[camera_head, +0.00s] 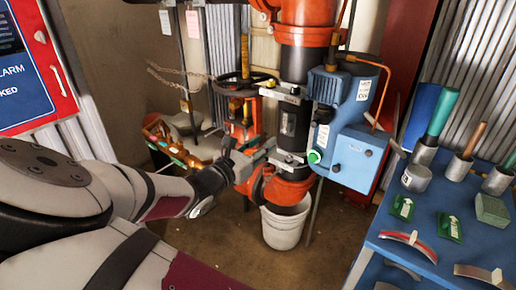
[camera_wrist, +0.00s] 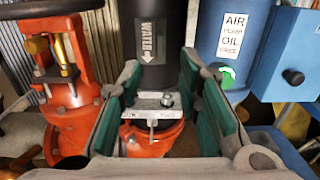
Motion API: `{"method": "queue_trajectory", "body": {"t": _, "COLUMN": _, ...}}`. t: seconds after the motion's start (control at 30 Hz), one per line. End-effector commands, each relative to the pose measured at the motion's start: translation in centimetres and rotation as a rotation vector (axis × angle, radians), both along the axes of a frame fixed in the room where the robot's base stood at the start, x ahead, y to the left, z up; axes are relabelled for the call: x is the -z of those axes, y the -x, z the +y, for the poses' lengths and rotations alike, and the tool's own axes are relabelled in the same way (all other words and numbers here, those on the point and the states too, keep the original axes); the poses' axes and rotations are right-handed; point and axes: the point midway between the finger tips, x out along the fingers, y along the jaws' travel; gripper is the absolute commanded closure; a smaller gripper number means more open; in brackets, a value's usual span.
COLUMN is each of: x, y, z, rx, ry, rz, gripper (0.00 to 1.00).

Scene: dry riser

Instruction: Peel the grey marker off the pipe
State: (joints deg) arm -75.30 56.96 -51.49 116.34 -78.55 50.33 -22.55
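The grey marker (camera_wrist: 153,41) is a flat rectangle with the word WATER and an arrow, lying on the front of the black pipe (camera_wrist: 177,20). In the head view the marker (camera_head: 289,123) shows as a small grey patch on the pipe (camera_head: 294,140) between two clamps. My gripper (camera_wrist: 161,66) is open and empty, its green-padded fingers apart. In the wrist view the marker appears above and between the fingertips, apart from them. In the head view my gripper (camera_head: 258,158) is beside the pipe's lower part, lower than the marker.
A metal clamp (camera_wrist: 155,101) with a bolt crosses the pipe below the marker. A blue pump unit (camera_head: 350,125) stands close right, an orange valve (camera_wrist: 68,120) close left. A white bucket (camera_head: 284,226) is below. A blue table (camera_head: 450,258) with tools is at right.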

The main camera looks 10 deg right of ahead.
Motion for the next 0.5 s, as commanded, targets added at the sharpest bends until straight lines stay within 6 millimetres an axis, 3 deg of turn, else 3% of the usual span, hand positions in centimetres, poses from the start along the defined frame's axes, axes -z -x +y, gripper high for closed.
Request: {"method": "queue_trajectory", "body": {"t": 0.5, "x": 0.2, "y": -6.4, "z": -6.5, "rx": 0.004, "ry": -0.001, "rz": 0.0, "gripper": 0.68}}
